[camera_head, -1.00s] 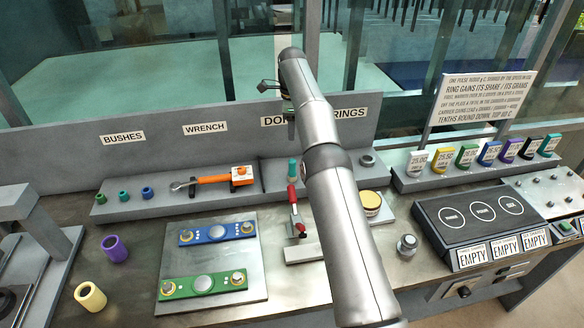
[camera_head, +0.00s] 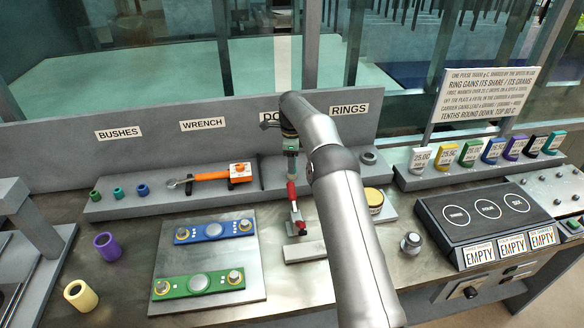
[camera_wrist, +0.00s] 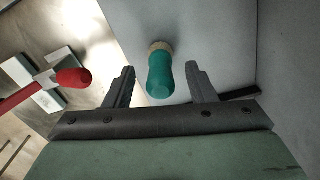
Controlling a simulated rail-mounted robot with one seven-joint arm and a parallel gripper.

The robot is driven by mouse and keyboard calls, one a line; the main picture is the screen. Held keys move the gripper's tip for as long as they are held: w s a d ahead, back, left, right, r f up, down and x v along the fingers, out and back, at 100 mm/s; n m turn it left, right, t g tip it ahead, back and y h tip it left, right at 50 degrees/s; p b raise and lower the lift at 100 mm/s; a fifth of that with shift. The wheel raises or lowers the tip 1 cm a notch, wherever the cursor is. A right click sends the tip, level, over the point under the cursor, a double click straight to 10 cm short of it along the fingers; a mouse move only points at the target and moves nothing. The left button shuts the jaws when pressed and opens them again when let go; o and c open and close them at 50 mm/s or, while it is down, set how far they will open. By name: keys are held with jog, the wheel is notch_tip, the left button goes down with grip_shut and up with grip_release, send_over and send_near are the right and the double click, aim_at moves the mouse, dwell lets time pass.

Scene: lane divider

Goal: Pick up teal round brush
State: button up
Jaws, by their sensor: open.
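The teal round brush (camera_wrist: 160,78) stands between my two fingers in the wrist view, with its teal handle towards the camera and a tan band at its far end. My gripper (camera_wrist: 161,73) is open, with one finger on each side of the handle and a visible gap on both sides. In the head view my gripper (camera_head: 291,148) is over the grey shelf, just above the brush (camera_head: 292,169), which is largely hidden by the gripper and the red-handled tool.
A red-handled tool (camera_head: 293,193) stands close in front of the brush, on a pale block (camera_head: 305,251). An orange wrench (camera_head: 213,175) lies left on the shelf. A yellow-lidded tin (camera_head: 374,198) stands to the right.

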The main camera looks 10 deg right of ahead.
jog(key=shift+f, duration=1.2)
jog(key=c, duration=1.1)
jog(key=shift+r, duration=0.45)
notch_tip(320, 180, up, 2)
jog(key=shift+r, duration=0.1)
jog(key=s+a+r+b, duration=0.6)
jog(key=s+a+r, duration=0.4)
